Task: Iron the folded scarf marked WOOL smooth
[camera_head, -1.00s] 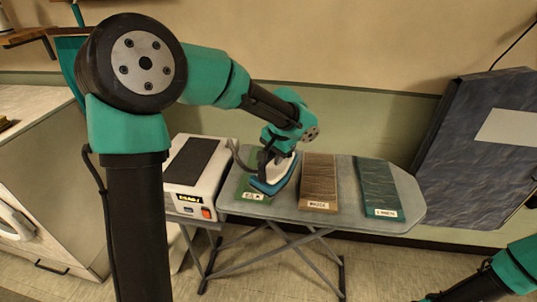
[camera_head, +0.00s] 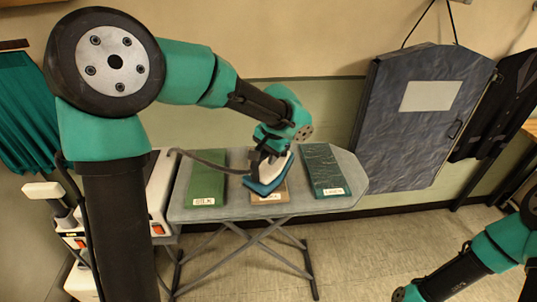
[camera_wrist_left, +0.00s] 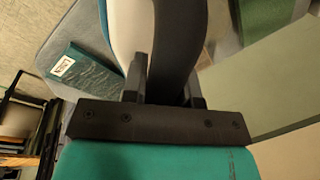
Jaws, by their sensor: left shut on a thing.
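The brown folded scarf (camera_head: 281,191) lies in the middle of the ironing board (camera_head: 230,208); its front label is too small to read surely now. A white iron with a blue base (camera_head: 262,187) covers most of it. I cannot tell whether the iron's base touches the cloth. My left gripper (camera_head: 271,150) is shut on the iron's dark handle, which also shows between the fingers in the left wrist view (camera_wrist_left: 165,88).
A smooth green scarf (camera_head: 207,178) lies left of the brown one. A creased teal scarf (camera_head: 322,168) lies right of it and shows in the left wrist view (camera_wrist_left: 95,80). A grey garment bag (camera_head: 410,130) hangs behind at right. A cord trails left from the iron.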

